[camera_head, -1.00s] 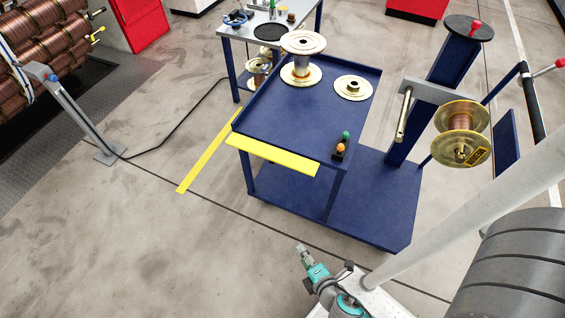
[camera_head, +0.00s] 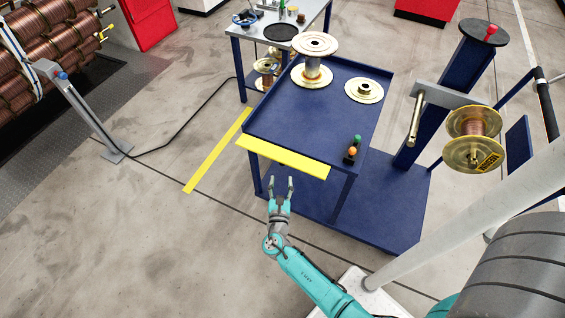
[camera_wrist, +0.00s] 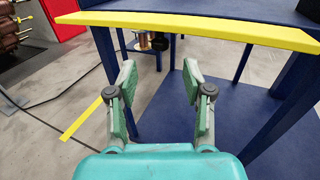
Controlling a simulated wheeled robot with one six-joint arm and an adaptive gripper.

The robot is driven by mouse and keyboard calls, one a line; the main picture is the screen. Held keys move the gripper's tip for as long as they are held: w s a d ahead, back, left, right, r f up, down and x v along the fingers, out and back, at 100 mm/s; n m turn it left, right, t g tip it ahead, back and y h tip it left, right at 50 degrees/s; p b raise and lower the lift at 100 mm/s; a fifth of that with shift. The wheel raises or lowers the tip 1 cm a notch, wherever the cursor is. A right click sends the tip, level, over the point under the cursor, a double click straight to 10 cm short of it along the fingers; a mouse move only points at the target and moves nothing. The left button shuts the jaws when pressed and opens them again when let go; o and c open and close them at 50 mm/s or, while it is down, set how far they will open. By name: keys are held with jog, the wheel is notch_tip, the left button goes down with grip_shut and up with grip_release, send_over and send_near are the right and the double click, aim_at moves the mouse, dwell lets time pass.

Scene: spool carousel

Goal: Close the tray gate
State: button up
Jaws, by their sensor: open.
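The tray (camera_head: 325,112) is a blue tabletop with low raised edges on a blue cart. The tray gate (camera_head: 283,157) is a yellow bar along the tray's front edge. In the head view it appears as a flat strip sticking out from that edge. It also spans the top of the wrist view (camera_wrist: 190,27). My gripper (camera_head: 281,183) is open and empty, just in front of and below the gate, apart from it. In the wrist view my gripper's two fingers (camera_wrist: 160,85) are spread, with the gate beyond and above them.
On the tray stand a pale spool (camera_head: 313,62), a low flanged spool (camera_head: 364,91) and a button box (camera_head: 352,150). A copper spool (camera_head: 473,138) hangs at the right. A grey post (camera_head: 85,115) stands at the left.

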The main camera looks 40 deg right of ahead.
aim_at(282, 165)
jog(key=x, duration=0.8)
jog(key=shift+w+d, duration=0.25)
jog(key=shift+w, duration=0.05)
grip_shut()
